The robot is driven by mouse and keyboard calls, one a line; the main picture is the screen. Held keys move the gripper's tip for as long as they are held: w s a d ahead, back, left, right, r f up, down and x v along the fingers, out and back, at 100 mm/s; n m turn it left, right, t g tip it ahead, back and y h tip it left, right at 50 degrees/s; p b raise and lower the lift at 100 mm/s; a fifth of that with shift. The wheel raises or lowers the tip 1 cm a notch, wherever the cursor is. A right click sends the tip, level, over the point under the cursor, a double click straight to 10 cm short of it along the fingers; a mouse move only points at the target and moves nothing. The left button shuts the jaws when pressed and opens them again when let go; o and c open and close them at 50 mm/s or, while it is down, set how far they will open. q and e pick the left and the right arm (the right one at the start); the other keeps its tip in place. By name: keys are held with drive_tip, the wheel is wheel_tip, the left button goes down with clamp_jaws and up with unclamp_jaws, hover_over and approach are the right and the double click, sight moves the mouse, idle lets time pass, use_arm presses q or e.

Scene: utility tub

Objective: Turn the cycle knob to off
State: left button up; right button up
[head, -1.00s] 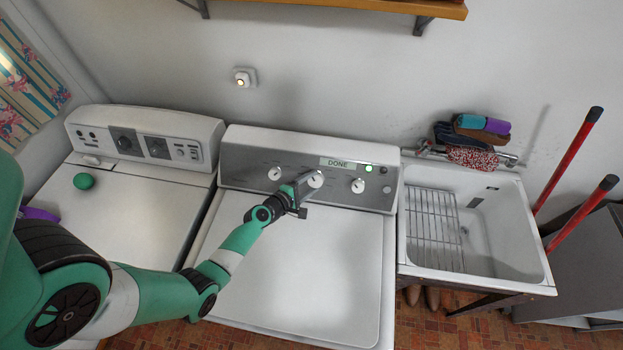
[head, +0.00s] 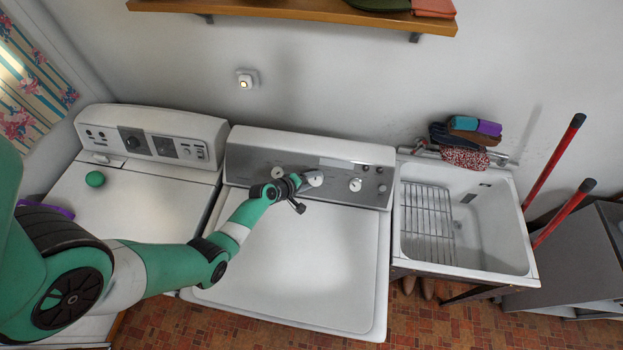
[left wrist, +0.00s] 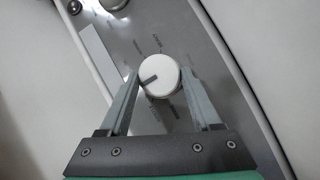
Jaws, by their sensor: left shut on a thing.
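The dryer-like machine in the middle has a grey control panel (head: 240,160) with white round knobs. My left gripper (head: 306,183) is at the middle knob (head: 316,178). In the left wrist view my left gripper (left wrist: 160,80) has one finger on each side of the white knob (left wrist: 161,68), shut on it. The knob's dark pointer line points to the lower left in that view. Another knob (head: 355,185) is to the right. The panel display (head: 338,163) looks blank. My right gripper is not in view.
A utility tub (head: 520,240) with a wire rack (head: 427,225) is at the right. A shelf (head: 290,11) is above. The machine's lid (head: 290,265) is clear.

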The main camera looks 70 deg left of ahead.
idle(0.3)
use_arm(q)
drive_tip(key=o, duration=1.4)
drive_tip(key=shift+s+d+r, duration=0.1)
drive_tip(key=shift+s+r, duration=0.05)
drive_tip(key=shift+r, duration=0.05)
drive_tip(key=p+v, duration=0.3)
drive_tip(key=v, duration=0.8)
drive_tip(key=shift+d, duration=0.15)
